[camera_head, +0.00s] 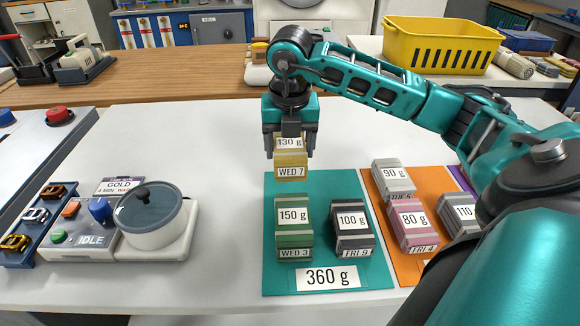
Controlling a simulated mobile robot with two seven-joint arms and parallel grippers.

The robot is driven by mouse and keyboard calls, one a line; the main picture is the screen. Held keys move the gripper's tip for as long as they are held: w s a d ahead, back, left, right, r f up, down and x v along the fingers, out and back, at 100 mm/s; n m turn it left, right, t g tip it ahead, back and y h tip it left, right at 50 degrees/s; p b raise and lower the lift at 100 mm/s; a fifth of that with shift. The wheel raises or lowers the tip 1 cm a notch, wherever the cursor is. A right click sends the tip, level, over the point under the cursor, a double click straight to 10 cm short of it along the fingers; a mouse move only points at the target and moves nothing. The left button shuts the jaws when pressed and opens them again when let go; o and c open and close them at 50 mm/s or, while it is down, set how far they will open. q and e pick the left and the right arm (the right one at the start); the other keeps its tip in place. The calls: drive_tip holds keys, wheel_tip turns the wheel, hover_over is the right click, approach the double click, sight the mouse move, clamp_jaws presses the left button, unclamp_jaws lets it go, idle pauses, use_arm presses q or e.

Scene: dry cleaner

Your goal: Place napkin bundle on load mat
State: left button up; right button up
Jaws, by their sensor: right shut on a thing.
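My right gripper (290,141) comes in from the right and is shut on a yellow napkin bundle (291,171) labelled 130 g and WED 7. The bundle hangs upright at the far edge of the teal load mat (324,187); whether it touches the surface is hard to tell. The mat carries a 360 g label. On it stand a green bundle (294,237) marked 150 g, WED 3, and a dark grey bundle (351,240) marked 100 g, FRI 9, with a gap between them. My left gripper is not in view.
Right of it, an orange mat (408,268) holds a grey 90 g bundle (393,182) and a pink 80 g bundle (412,224). A 110 g bundle (462,219) stands farther right near my arm. A lidded pot (153,226) and control panel stand left.

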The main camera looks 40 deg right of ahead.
wheel_tip(320, 180, down, 3)
drive_tip(key=shift+r, duration=0.1)
wheel_tip(320, 180, down, 3)
drive_tip(key=shift+f+b, duration=0.2)
drive_tip(key=shift+b, duration=0.2)
drive_tip(key=shift+f, duration=0.4)
drive_tip(key=shift+f, duration=0.15)
drive_tip(key=o, duration=1.1)
